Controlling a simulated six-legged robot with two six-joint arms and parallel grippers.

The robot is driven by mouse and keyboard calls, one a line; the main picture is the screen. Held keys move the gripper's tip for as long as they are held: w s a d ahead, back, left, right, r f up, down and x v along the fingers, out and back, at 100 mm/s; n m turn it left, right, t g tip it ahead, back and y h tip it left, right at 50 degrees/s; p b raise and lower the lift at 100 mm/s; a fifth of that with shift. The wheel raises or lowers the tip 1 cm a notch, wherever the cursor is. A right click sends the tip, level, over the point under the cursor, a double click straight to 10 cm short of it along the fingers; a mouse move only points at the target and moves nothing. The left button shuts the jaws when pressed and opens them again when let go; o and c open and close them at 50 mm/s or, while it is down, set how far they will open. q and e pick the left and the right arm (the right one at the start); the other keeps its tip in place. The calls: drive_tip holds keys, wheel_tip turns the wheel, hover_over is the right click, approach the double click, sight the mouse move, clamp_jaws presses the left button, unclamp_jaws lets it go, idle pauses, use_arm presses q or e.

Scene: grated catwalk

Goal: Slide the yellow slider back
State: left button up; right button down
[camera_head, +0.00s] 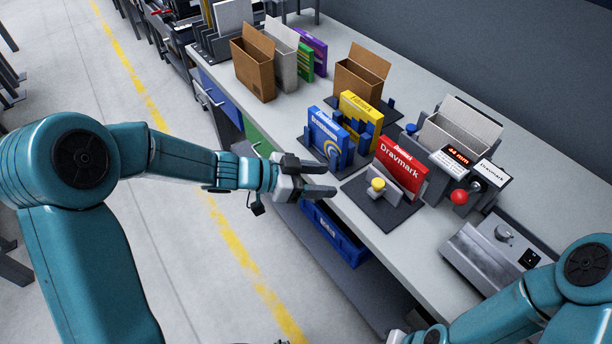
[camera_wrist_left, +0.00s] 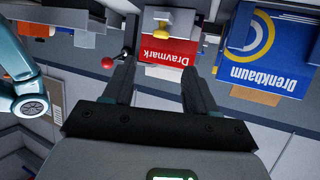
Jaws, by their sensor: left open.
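The yellow slider knob (camera_head: 378,184) sits on a dark plate (camera_head: 380,210) at the bench's front, before a red Draymark box (camera_head: 402,168).
A blue Drenkbaum box (camera_head: 326,134) and a yellow box (camera_head: 358,115) stand in holders left of the red box. A red ball knob (camera_head: 459,197) and a display (camera_head: 457,157) are to its right. A blue crate (camera_head: 335,236) sits on the shelf below.

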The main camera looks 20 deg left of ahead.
use_arm(q)
drive_tip(key=shift+v, duration=1.75)
drive_tip(key=shift+d, duration=0.1)
drive_tip(key=s+d+f+n+g+y, duration=0.1)
drive_tip(key=s+d+f+n, duration=0.2)
drive_tip(key=f, duration=0.5)
drive_tip(key=s+d+f+n+y, duration=0.1)
drive_tip(key=s+d+f+n, duration=0.1)
drive_tip(key=d+f+n, duration=0.45)
drive_tip(key=s+a+f+n+g+y, duration=0.2)
drive_tip(key=s+a+f+g, duration=0.1)
drive_tip(key=s+f, duration=0.4)
drive_tip(key=s+a+f+n+g+y, duration=0.2)
drive_tip(key=s+a+f+y, duration=0.1)
drive_tip(key=s+f, duration=0.4)
drive_tip(key=shift+s+a+g+y, duration=0.35)
drive_tip(key=shift+s+a, duration=0.25)
drive_tip(key=shift+s, duration=0.45)
drive_tip(key=shift+w, duration=0.1)
